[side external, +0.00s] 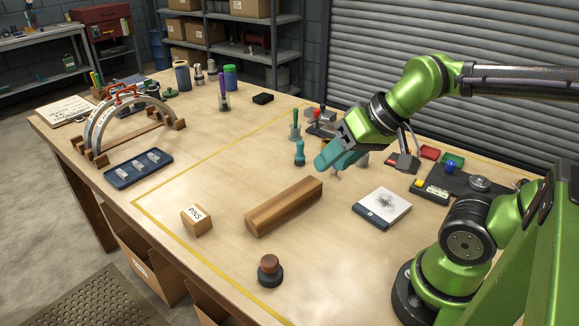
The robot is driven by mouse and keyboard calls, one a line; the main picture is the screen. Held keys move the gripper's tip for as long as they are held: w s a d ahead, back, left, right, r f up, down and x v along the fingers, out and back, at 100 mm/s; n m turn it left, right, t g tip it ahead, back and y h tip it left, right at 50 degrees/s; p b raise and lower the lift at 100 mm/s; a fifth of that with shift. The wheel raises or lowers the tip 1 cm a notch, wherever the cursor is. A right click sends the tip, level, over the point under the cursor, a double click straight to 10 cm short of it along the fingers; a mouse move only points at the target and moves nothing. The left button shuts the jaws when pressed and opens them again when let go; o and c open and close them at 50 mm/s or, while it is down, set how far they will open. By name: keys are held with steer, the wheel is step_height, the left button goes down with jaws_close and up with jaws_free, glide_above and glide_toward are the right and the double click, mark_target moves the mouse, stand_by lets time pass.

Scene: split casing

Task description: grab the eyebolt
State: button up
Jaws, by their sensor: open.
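My gripper (322,162) has teal fingers and hangs over the middle of the table, pointing down and left. It is open, and I see nothing held in it. I cannot make out the eyebolt for sure; small parts beside and behind the fingers are partly hidden by them. An arched metal casing part (98,128) with red handles rests on a wooden cradle (134,141) at the left.
A wooden beam (284,206) lies in front of my gripper. A PINS box (197,220), a brown-topped knob (270,270) and a blue tray of metal pieces (139,169) are to the left and front. A notepad (382,207) lies right.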

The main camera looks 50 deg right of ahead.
steer(key=w+d+f+n+g+h, duration=0.1)
steer(key=w+d+f+n+g, duration=0.1)
steer(key=w+d, duration=0.55)
steer(key=w+d+f+n+g, duration=0.1)
steer(key=w+d+n+g, duration=0.2)
steer(key=d, duration=0.8)
steer(key=w+d+f+n+g+h, duration=0.1)
steer(key=w+d+f+g, duration=0.1)
steer(key=w+d, duration=0.55)
steer(key=shift+s+d+f, duration=0.3)
steer(key=shift+d+f, duration=0.05)
steer(key=shift+f, duration=2.4)
steer(key=shift+s+d+f, duration=0.3)
steer(key=shift+s+f, duration=0.05)
steer(key=shift+f, duration=2.45)
steer(key=shift+s+d+f, duration=0.3)
steer(key=shift+d+f, duration=0.05)
steer(key=shift+f, duration=2.4)
steer(key=shift+c, duration=0.3)
jaws_close()
